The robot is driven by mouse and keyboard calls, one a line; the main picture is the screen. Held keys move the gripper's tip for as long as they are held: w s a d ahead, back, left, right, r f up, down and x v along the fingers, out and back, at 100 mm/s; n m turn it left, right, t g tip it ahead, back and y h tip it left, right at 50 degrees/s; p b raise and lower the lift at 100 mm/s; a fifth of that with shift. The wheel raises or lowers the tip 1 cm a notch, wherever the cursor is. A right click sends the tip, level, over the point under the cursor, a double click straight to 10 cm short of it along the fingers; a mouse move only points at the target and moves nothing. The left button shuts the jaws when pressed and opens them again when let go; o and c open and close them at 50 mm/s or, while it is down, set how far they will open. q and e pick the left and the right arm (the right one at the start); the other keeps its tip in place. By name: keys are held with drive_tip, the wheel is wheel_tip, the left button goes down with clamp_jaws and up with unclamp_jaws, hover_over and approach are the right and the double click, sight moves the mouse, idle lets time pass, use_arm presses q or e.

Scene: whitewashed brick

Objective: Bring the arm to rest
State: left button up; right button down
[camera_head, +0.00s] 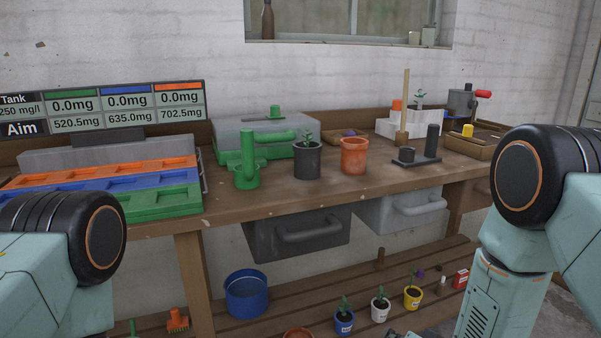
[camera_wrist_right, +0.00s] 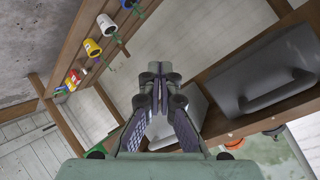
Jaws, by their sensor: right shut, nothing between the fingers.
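My right arm (camera_head: 530,230) comes in at the right of the head view, in front of the workbench. The tip of my right gripper (camera_head: 400,335) barely shows at the bottom edge, low by the slatted lower shelf. In the right wrist view the right gripper (camera_wrist_right: 160,75) has its fingertips together, with nothing between them. My left arm (camera_head: 65,245) shows at the lower left. Its gripper is outside both views.
Grey drawers (camera_head: 297,238) hang beneath. A blue bucket (camera_head: 247,295) and small potted plants (camera_head: 380,308) stand on the lower shelf.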

drive_tip(key=s+d+f+n+g+h, duration=0.1)
drive_tip(key=s+f+n+g, duration=0.1)
drive_tip(key=s, duration=0.9)
drive_tip(key=s+d+f+n+g+p, duration=0.1)
drive_tip(key=s+f+g, duration=0.3)
drive_tip(key=s, duration=0.8)
drive_tip(key=s+d+f+n+g+h, duration=0.1)
drive_tip(key=s+g, duration=0.4)
drive_tip(key=s, duration=0.7)
wheel_tip(320, 180, down, 3)
drive_tip(key=shift+r+n+h+p, duration=0.1)
drive_tip(key=shift+n+h+p, duration=0.25)
drive_tip(key=shift+n, duration=0.55)
